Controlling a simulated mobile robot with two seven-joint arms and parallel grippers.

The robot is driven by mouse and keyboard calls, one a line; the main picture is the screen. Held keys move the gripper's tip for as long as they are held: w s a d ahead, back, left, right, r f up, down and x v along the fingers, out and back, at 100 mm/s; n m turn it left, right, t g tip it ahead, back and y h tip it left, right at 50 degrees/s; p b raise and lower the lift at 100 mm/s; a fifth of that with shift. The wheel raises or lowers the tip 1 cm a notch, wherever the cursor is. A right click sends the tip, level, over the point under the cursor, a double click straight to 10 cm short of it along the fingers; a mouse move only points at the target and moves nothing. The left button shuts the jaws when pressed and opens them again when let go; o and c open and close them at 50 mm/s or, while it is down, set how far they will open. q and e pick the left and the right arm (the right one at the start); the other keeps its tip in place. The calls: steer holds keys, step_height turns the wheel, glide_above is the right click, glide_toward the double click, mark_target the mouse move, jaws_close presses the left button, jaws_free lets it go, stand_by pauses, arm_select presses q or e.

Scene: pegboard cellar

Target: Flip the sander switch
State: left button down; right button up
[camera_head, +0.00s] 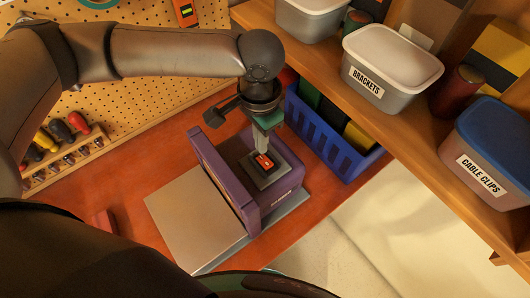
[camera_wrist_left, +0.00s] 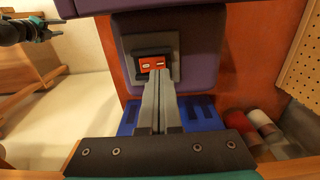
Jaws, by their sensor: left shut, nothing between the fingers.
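The purple sander (camera_head: 222,176) stands on a grey base plate on the red-brown bench. Its red rocker switch (camera_head: 264,161) sits in a dark frame on a grey plate, and it also shows in the left wrist view (camera_wrist_left: 152,64). My left gripper (camera_head: 262,150) is shut and empty, pointing down at the switch. In the left wrist view, its closed fingertips (camera_wrist_left: 158,73) are at the lower edge of the switch; I cannot tell whether they touch it. My right gripper (camera_wrist_left: 48,30) shows small at the upper left of that view, apart from the sander; its jaw state is unclear.
A blue basket (camera_head: 325,137) stands close behind the sander. A wooden shelf (camera_head: 330,80) with the BRACKETS tub (camera_head: 390,65) and CABLE CLIPS tub (camera_head: 490,150) runs along the right. A tool rack (camera_head: 65,160) stands at left by the pegboard (camera_head: 145,85).

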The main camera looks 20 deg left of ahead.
mark_target(261, 158)
arm_select(q)
steer(key=shift+r+p, duration=0.7)
steer(key=shift+r, duration=1.15)
